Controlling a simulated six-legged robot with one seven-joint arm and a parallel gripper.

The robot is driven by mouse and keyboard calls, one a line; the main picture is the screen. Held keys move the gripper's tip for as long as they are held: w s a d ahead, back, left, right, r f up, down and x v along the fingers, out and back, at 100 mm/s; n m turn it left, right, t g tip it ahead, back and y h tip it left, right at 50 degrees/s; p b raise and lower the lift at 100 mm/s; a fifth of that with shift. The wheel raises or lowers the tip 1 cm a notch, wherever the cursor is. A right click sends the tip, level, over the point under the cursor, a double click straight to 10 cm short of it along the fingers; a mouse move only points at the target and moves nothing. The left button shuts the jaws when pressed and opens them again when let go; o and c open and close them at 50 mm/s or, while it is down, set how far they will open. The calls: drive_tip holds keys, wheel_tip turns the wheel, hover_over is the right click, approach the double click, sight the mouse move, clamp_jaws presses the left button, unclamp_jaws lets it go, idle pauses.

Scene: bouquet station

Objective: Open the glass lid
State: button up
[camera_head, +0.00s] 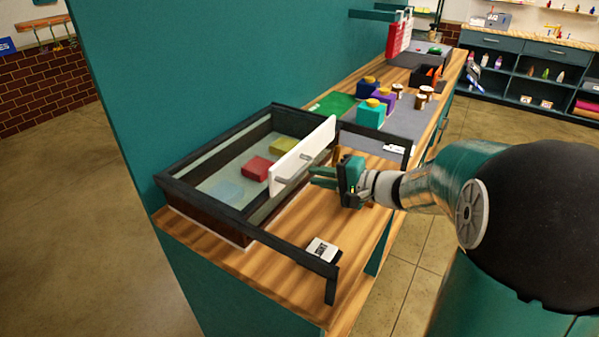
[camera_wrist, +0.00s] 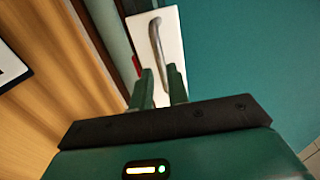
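The glass lid (camera_head: 222,178) looks like a pale clear pane over a black-framed case. An upright white panel (camera_head: 318,146) stands at the case's right side and carries a grey bar handle (camera_head: 292,170). The white panel (camera_wrist: 172,22) and the curved metal handle (camera_wrist: 157,42) also show in the wrist view. My gripper (camera_head: 312,177) is at the handle's right, with its fingers pointing left toward it. In the wrist view, my gripper's fingers (camera_wrist: 161,82) are apart, with a narrow gap, and the handle's near end is by the fingertips. Contact with the handle is unclear.
Red (camera_head: 257,168), yellow (camera_head: 282,146) and blue (camera_head: 226,190) blocks show inside the case. Black rails (camera_head: 290,249) run right from the case. Coloured blocks and jars stand farther back on the wooden counter (camera_head: 215,248).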

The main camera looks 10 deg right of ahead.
sight(301, 174)
drive_tip(key=x, duration=0.6)
drive_tip(key=c, duration=0.4)
clamp_jaws()
drive_tip(key=shift+s, duration=0.1)
drive_tip(key=f+v, duration=0.2)
drive_tip(key=v, duration=0.7)
drive_tip(key=f+v, duration=0.2)
drive_tip(key=v, duration=0.7)
drive_tip(key=shift+s+d+r, duration=0.2)
drive_tip(key=shift+s+d, duration=0.25)
drive_tip(key=shift+d, duration=0.1)
